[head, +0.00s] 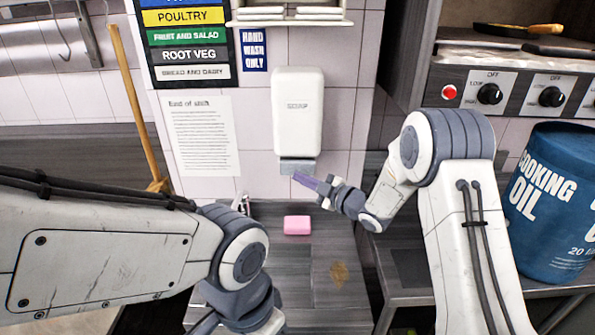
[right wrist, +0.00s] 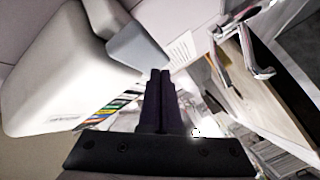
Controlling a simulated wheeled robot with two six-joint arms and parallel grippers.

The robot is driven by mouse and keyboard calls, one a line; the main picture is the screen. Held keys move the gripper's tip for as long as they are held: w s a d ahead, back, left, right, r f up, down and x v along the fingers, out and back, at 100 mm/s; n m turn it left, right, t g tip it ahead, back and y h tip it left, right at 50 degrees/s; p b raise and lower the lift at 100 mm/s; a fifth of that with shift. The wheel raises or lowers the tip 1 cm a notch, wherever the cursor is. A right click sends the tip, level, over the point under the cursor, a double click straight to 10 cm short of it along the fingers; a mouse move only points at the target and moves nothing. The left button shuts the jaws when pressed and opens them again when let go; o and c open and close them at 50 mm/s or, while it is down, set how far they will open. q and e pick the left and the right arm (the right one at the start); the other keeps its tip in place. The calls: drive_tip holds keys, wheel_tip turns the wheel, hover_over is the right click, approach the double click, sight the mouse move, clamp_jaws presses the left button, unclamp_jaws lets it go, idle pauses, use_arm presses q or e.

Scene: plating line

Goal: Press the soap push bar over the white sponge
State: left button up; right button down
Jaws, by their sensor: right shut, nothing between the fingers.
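The white soap dispenser (head: 298,110) is fixed to the tiled wall, with its grey push bar (head: 296,167) at the bottom. In the right wrist view the push bar (right wrist: 135,42) is on the dispenser's underside. A pink sponge (head: 297,225) lies on the grey counter below the dispenser; I see no white sponge. My right gripper (head: 300,178) is shut and empty, its purple fingers pointing at the bar's lower right edge. In the right wrist view its fingertips (right wrist: 161,73) are close beside the bar; I cannot tell whether they touch. My left gripper is not in view.
A blue cooking oil drum (head: 555,205) stands at the right, below the stove knobs (head: 490,94). A small dark and white item (head: 241,203) is left of the sponge. A tan patch (head: 340,273) lies on the counter. A broom (head: 140,110) leans on the left.

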drive_tip(key=shift+s, duration=0.1)
drive_tip(key=s+b, duration=0.1)
drive_tip(key=s, duration=0.4)
drive_tip(key=shift+b, duration=0.35)
drive_tip(key=shift+w, duration=0.1)
idle(0.4)
drive_tip(key=s+d+f+m+g+h, duration=0.1)
drive_tip(key=s+m+g+h, duration=0.4)
drive_tip(key=s, duration=1.4)
drive_tip(key=s+d+f+m+g+h, duration=0.1)
drive_tip(key=s+m+g+h, duration=0.5)
drive_tip(key=s, duration=1.3)
drive_tip(key=shift+d+f+m+g+b, duration=0.4)
drive_tip(key=shift+d+g+b, duration=0.1)
drive_tip(key=shift+d, duration=0.3)
